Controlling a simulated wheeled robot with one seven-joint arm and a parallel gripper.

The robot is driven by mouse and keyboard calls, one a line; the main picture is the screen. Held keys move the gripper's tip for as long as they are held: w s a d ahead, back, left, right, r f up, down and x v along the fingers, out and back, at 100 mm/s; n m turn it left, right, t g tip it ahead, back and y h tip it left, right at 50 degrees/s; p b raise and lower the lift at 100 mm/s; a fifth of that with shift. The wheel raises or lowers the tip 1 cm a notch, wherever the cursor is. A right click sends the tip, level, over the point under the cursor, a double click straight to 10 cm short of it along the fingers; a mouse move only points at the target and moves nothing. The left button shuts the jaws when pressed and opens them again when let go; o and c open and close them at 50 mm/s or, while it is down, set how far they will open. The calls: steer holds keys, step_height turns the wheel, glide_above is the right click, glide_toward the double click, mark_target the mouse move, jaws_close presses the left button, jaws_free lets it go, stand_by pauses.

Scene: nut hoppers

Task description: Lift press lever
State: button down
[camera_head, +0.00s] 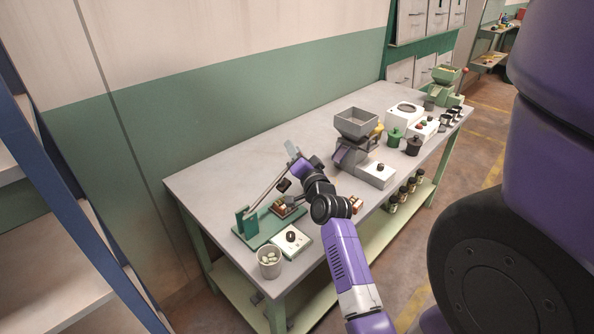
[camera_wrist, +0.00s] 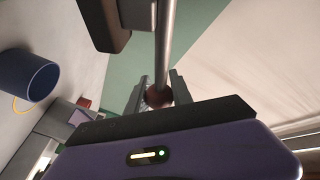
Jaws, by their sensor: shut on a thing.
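The press lever (camera_head: 264,192) is a thin grey bar that slopes up to the right from a green post (camera_head: 243,222) on a green base. A dark press block (camera_head: 284,186) sits on the bar, above a small wooden block (camera_head: 284,209). My gripper (camera_head: 292,152) is at the raised end of the lever. In the wrist view, the grey rod (camera_wrist: 164,45) runs to a dark reddish knob (camera_wrist: 158,97), with my two fingers on either side. My gripper is shut on this knob. My wrist partly covers the lever's end in the head view.
A white panel with a black knob (camera_head: 291,240) and a cup of pale pieces (camera_head: 269,263) stand near the press. A grey hopper machine (camera_head: 357,123) stands to the right, with jars and another machine beyond. The bench's left back corner is clear.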

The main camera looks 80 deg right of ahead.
steer(key=w+a+r+n+t+b, duration=0.3)
steer(key=w+a+r+n, duration=0.2)
steer(key=a+r+n, duration=0.1)
steer(key=w+a+r+n+t+b, duration=0.3)
steer(key=a+r+n, duration=0.4)
steer(key=a, duration=0.3)
steer(key=shift+w+n+t+y, duration=0.3)
steer(key=shift+w+n, duration=0.6)
steer(key=c, duration=1.1)
jaws_free()
steer(key=shift+a, duration=0.1)
steer(key=shift+b+v, duration=0.8)
steer(key=shift+v, duration=3.05)
